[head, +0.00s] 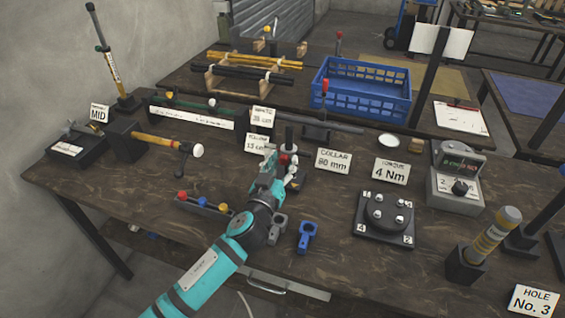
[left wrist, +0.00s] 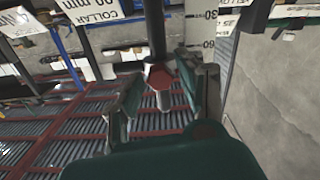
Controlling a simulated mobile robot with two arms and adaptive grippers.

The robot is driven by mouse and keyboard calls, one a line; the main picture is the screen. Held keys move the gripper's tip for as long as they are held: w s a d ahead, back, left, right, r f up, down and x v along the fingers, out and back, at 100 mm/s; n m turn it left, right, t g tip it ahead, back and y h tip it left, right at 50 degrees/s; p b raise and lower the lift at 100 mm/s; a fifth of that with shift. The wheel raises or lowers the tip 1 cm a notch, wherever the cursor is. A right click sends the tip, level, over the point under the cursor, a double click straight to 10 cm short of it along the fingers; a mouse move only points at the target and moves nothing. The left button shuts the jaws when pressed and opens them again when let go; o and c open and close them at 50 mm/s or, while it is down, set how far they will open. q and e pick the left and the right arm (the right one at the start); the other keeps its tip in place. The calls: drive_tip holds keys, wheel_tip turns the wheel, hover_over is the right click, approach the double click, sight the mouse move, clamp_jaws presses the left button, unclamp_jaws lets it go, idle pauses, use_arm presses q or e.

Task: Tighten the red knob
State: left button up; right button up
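The red knob (left wrist: 158,76) shows in the left wrist view, with a short grey cylindrical end toward the camera and a dark post (left wrist: 154,30) behind it. My left gripper (left wrist: 162,78) has its two fingers apart, one on each side of the knob, with visible gaps. My right gripper is in neither view.
A TORQUE 4 Nm card (head: 391,171) and a numbered black block (head: 384,218) stand to the right. A blue crate (head: 361,88) is behind.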

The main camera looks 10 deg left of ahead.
use_arm(q)
clamp_jaws()
drive_tip(key=shift+m, duration=0.4)
drive_tip(key=m, duration=0.3)
drive_tip(key=shift+m, duration=0.3)
drive_tip(key=m+p, duration=0.1)
drive_tip(key=m, duration=0.3)
drive_tip(key=shift+m, duration=0.3)
drive_tip(key=m+p, duration=0.1)
drive_tip(key=m, duration=0.3)
drive_tip(key=shift+m+p, duration=0.35)
drive_tip(key=shift+m, duration=1.75)
drive_tip(key=shift+o, duration=1.6)
unclamp_jaws()
